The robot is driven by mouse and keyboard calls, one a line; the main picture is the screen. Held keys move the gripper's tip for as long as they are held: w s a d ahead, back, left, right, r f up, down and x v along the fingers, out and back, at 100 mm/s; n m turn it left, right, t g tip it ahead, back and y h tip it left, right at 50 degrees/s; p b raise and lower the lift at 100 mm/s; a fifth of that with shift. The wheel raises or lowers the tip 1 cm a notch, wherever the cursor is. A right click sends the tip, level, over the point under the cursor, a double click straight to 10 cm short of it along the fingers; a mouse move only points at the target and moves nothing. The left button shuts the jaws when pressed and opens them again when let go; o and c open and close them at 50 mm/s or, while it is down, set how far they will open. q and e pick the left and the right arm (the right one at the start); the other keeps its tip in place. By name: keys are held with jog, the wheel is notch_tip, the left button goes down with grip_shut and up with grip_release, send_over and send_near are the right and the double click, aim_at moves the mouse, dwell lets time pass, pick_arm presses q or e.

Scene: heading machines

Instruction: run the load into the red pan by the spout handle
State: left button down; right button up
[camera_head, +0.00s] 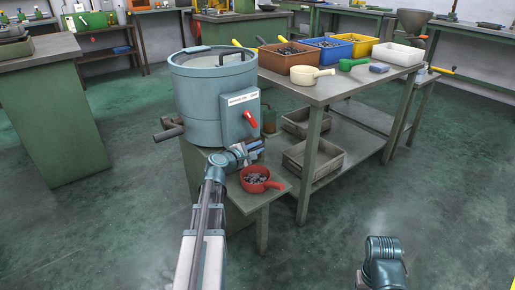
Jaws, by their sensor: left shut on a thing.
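The red pan (262,181) sits on a small green stand below the blue-grey drum machine (203,95), with dark small metal pieces (256,178) in it. Its handle points to the right. My left gripper (252,150) is at the machine's lower front, just above the pan, shut on what appears to be the spout handle; the fingers largely hide the handle. A red lever (250,119) is on the machine's front box, above my gripper. Part of my right arm shows at the bottom right; its fingers are not visible.
The bench (330,90) at right carries brown, blue, yellow and white bins, a cream scoop (310,75) and a green scoop (352,64). Grey crates (312,160) lie on its lower shelf. A green cabinet (48,120) stands at left. The floor at front right is clear.

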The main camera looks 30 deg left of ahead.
pick_arm(q)
jog(key=w+a, duration=0.2)
jog(key=a, duration=0.1)
jog(key=shift+a, duration=0.25)
jog(key=c, duration=0.9)
grip_release()
jog(key=shift+d, duration=0.1)
